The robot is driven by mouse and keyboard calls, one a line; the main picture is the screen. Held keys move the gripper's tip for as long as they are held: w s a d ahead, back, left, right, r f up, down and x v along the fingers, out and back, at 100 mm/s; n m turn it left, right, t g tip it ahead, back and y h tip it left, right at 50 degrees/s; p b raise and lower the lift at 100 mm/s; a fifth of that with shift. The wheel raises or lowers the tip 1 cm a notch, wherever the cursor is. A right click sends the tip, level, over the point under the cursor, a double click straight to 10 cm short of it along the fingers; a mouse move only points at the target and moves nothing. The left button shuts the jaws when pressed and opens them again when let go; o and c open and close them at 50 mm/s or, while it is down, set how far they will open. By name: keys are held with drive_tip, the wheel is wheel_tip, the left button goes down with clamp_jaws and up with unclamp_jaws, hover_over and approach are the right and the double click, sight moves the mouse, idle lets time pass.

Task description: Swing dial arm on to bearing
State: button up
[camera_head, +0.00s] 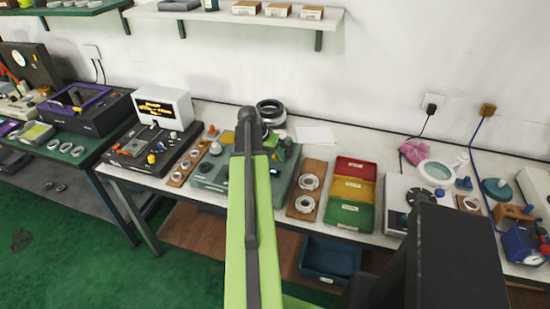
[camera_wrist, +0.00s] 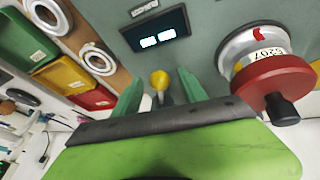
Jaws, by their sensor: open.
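My gripper (camera_wrist: 159,82) is open in the wrist view. The knob may belong to the dial arm, whose full shape is not clear. To the right is a silver ring marked 6207 (camera_wrist: 252,42), apparently the bearing, with a red disc (camera_wrist: 273,80) and black knob against it. A dark display (camera_wrist: 156,37) with two lit fields is set in the grey-green fixture (camera_wrist: 205,20). In the head view my arm hides part of this fixture (camera_head: 209,178).
A wooden board (camera_head: 307,190) with white rings lies right of the fixture, then red, yellow and green bins (camera_head: 352,190). A smaller ring board (camera_head: 188,165) and a black device with a display (camera_head: 150,143) stand left. A shelf (camera_head: 225,15) hangs above.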

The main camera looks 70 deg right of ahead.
clamp_jaws()
idle(0.3)
idle(1.1)
